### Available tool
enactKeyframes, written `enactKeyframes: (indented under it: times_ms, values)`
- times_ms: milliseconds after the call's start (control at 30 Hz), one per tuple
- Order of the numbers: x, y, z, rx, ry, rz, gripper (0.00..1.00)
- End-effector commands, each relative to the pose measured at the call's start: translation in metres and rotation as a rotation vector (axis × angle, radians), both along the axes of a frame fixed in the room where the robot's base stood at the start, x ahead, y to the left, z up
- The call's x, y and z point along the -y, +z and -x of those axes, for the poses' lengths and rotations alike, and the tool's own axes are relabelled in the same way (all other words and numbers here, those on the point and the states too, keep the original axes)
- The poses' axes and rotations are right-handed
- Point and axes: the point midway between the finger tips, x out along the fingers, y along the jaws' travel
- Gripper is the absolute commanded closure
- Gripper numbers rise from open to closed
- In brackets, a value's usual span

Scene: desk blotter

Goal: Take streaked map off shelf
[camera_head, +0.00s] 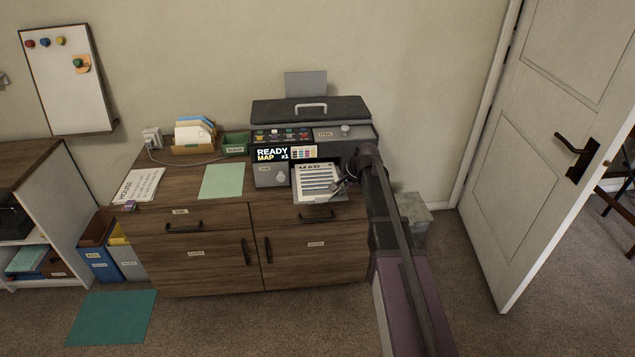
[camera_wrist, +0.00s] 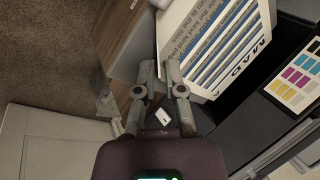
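The streaked map (camera_head: 317,180) is a white sheet with blue and dark bands and the heading "MAD". It lies on the printer's front output shelf (camera_head: 318,201). In the wrist view the map (camera_wrist: 215,42) fills the upper middle. My gripper (camera_head: 342,187) is at the map's right edge. In the wrist view my gripper (camera_wrist: 160,70) has its two fingertips apart, with the sheet's near edge between or just beyond them. One finger overlaps the sheet's corner in the picture; I cannot tell whether it touches.
The dark printer (camera_head: 310,112) reads "READY MAP x1" and stands on a wooden cabinet (camera_head: 200,262). A green sheet (camera_head: 221,181) and a "HOUSE" paper (camera_head: 139,186) lie to the left. A grey bin (camera_head: 413,212) and an open door (camera_head: 548,130) are to the right.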

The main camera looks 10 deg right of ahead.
Motion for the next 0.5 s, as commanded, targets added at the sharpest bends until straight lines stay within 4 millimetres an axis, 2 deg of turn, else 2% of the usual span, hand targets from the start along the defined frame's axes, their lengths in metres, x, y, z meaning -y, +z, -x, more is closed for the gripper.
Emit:
enactKeyframes:
  times_ms: [267, 300, 333, 500]
  values:
    - [-0.0002, 0.0, 0.0001, 0.0, 0.0, 0.0, 0.87]
    - [-0.0002, 0.0, 0.0001, 0.0, 0.0, 0.0, 0.9]
    - [-0.0002, 0.0, 0.0001, 0.0, 0.0, 0.0, 0.99]
    - [-0.0004, 0.0, 0.0001, 0.0, 0.001, 0.0, 1.0]
